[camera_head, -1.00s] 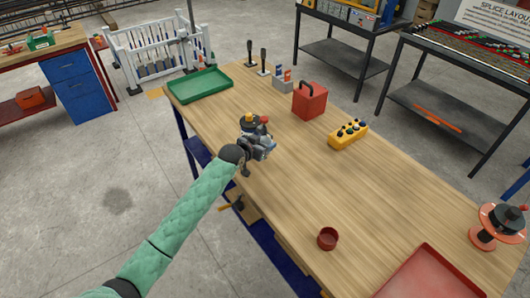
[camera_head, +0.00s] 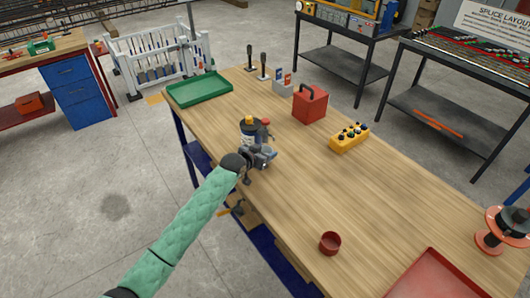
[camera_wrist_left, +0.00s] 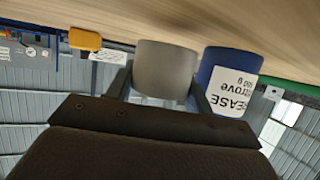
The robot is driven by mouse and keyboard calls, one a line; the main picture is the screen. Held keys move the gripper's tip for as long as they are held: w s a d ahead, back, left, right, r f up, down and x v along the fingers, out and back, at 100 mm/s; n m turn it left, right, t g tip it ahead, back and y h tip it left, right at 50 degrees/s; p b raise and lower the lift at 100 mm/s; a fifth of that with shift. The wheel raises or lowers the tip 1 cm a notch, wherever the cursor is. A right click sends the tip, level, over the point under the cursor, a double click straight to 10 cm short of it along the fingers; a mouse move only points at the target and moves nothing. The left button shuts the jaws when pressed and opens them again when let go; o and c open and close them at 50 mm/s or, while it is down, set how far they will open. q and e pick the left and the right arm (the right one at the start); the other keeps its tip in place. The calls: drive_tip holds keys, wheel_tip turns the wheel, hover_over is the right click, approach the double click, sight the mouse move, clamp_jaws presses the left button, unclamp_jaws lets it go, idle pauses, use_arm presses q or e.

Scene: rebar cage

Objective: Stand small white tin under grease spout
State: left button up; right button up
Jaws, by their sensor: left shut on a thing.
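My left gripper (camera_head: 262,158) is at the near-left edge of the wooden table in the head view. In the left wrist view, which is upside down, its fingers are shut on a plain grey-white tin (camera_wrist_left: 165,70). Beside the tin stands a blue grease can (camera_wrist_left: 228,78) with a white label reading GREASE, with a narrow gap between them. In the head view the grease can (camera_head: 248,133), with a yellow top and a red part on its right, stands just behind my gripper. The spout cannot be made out. The held tin is mostly hidden there. My right gripper is not in view.
On the table are a green tray (camera_head: 200,88), a red box (camera_head: 310,104), a yellow button box (camera_head: 349,138), a red cup (camera_head: 330,243) and a red tray (camera_head: 432,280). An orange reel (camera_head: 502,230) is at the right. The table's middle is clear.

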use_arm(q)
drive_tip(key=shift+f, duration=0.45)
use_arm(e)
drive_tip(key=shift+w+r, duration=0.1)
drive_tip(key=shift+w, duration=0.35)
use_arm(q)
drive_tip(key=shift+f, duration=0.1)
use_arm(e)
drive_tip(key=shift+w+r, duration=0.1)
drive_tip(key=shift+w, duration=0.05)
use_arm(q)
drive_tip(key=o, duration=1)
drive_tip(key=shift+c, duration=0.2)
drive_tip(key=shift+s+f, duration=0.1)
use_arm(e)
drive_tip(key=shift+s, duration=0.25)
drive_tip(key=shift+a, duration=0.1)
